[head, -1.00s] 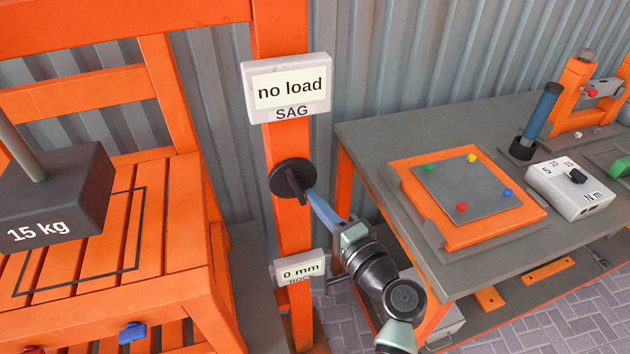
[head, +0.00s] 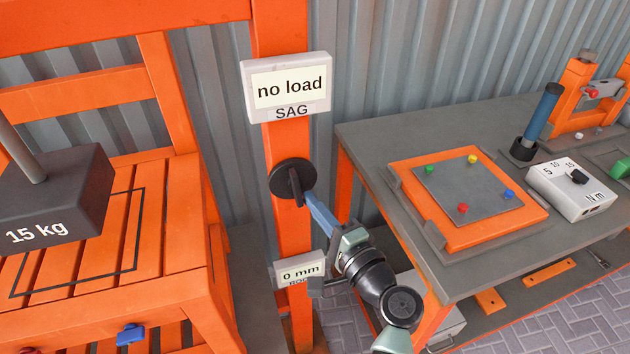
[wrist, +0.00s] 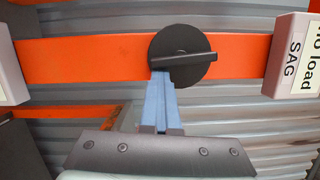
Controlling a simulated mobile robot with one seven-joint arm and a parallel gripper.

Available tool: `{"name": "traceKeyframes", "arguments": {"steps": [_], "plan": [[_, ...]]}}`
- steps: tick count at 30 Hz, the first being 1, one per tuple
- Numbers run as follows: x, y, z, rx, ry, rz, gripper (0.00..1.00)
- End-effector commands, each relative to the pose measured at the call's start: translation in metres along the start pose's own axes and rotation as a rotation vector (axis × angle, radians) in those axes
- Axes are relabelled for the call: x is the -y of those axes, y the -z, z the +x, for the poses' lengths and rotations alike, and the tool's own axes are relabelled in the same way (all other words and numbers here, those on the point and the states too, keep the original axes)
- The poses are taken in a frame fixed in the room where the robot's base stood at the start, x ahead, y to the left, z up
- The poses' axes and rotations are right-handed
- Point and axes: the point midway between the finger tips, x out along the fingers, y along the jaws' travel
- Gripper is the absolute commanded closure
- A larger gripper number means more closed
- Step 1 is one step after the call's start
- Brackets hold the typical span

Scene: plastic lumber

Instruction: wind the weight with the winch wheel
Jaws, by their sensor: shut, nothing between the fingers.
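The winch wheel (head: 289,179) is a black disc with a raised bar across it, mounted on the orange post. In the wrist view the wheel (wrist: 182,48) is straight ahead, its bar lying nearly level. My gripper (head: 310,200) has blue-grey fingers, shut and empty. In the wrist view its fingertips (wrist: 160,75) reach the wheel's lower left edge, close to the bar's left end; I cannot tell whether they touch. The dark 15 kg weight (head: 50,205) is on its rod above the outlined rectangle on the orange slatted bench; any gap beneath it is unclear.
A sign reading "no load" (head: 288,86) is above the wheel, and a "0 mm" sign (head: 299,270) is below it, partly covered by my arm. A grey table (head: 365,135) on the right bears an orange board (head: 520,210) and a torque box (head: 570,190).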

Motion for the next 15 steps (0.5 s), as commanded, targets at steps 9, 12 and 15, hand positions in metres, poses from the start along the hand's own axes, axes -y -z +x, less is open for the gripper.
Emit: {"name": "traceKeyframes", "arguments": {"steps": [9, 12, 15], "plan": [[-0.0033, -0.0077, 0.0031, 0.017, 0.009, 0.052, 1.00], [-0.0036, -0.0081, 0.0033, 0.017, 0.012, 0.068, 1.00], [-0.0039, -0.0086, 0.0034, 0.017, 0.016, 0.082, 1.00]]}}
